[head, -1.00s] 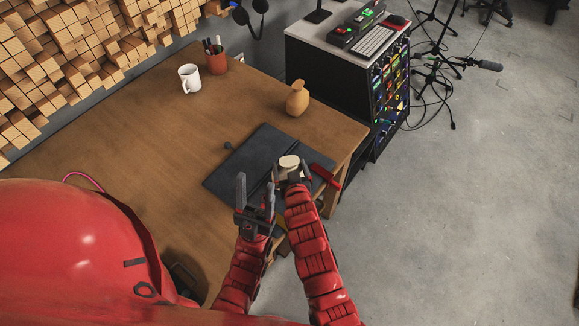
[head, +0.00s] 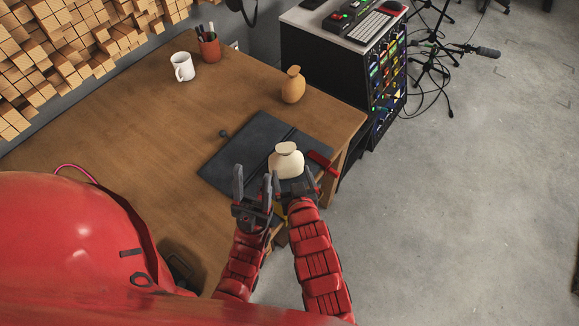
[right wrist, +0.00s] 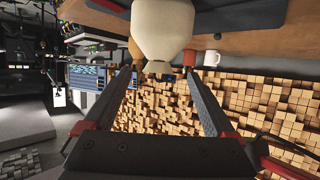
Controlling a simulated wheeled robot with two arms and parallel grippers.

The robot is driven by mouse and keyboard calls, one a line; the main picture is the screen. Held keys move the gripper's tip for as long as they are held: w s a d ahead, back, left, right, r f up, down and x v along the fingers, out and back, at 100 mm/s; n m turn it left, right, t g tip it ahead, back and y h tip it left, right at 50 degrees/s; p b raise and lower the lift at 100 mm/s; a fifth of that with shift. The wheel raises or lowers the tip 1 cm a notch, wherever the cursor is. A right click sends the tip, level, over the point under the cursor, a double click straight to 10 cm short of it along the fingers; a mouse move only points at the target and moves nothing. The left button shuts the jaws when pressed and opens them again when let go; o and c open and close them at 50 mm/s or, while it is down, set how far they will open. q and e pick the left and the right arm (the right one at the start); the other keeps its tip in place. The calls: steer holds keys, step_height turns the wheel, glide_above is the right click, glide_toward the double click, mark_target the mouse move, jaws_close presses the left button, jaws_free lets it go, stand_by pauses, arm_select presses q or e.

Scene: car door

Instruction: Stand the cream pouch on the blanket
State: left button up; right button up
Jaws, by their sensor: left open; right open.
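The cream pouch (head: 286,163), round-bodied with a narrow neck and wider top, stands upright on the dark blanket (head: 237,158) near the table's front right edge. In the right wrist view the pouch (right wrist: 162,28) shows upside down, just beyond the fingertips. My right gripper (head: 293,183) is open on the near side of the pouch. In its wrist view the right gripper (right wrist: 160,73) has nothing between its fingers. My left gripper (head: 253,178) is open and empty, left of the right one. The pouch's lower near side is partly hidden by the right gripper.
An ochre vase (head: 292,88), a white mug (head: 184,68) and a brown pen cup (head: 210,50) stand towards the back of the wooden table (head: 130,125). A red item (head: 322,161) lies at the blanket's right. The table's left part is clear. A dark rack (head: 330,70) stands behind.

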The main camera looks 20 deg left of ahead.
steer(key=shift+v, duration=0.75)
